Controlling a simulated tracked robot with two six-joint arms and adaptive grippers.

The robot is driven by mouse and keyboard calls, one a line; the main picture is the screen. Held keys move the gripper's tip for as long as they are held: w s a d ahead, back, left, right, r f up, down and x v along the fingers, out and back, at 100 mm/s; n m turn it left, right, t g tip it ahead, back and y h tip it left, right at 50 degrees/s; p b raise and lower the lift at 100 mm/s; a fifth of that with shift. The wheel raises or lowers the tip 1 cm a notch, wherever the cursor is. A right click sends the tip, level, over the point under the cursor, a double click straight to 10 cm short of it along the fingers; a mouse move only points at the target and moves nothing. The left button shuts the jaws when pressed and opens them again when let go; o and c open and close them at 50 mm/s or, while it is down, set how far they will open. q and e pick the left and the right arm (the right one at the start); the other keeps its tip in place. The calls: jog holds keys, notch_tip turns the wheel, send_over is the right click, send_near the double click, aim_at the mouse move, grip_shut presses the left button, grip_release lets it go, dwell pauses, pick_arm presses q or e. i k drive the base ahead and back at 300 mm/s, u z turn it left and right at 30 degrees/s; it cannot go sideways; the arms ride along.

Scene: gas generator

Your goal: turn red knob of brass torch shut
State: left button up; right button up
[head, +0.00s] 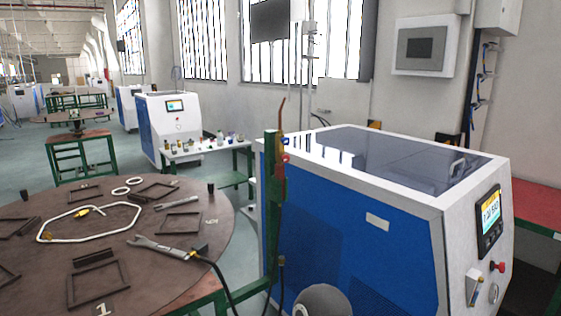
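The brass torch (281,124) stands upright at the top of a green post (272,220), in the middle of the head view. Its thin curved tip points up. A small red knob (285,157) sits on the right side of its lower part. The knob is too small to tell how far it is turned. Neither of my grippers is in view.
A blue and white generator cabinet (350,235) with a dark glass top stands right behind the post. A round brown table (150,225) with frames and a metal tool (160,247) is at left. A rounded grey shape (322,301) shows at the bottom edge.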

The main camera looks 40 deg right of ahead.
aim_at(285, 159)
jog(key=z, duration=1.45)
jog(key=i, duration=0.1)
jog(key=u, duration=2.9)
jog(key=k, duration=1.9)
jog(key=z, duration=1.45)
jog(key=i, duration=0.8)
jog(key=z, duration=0.15)
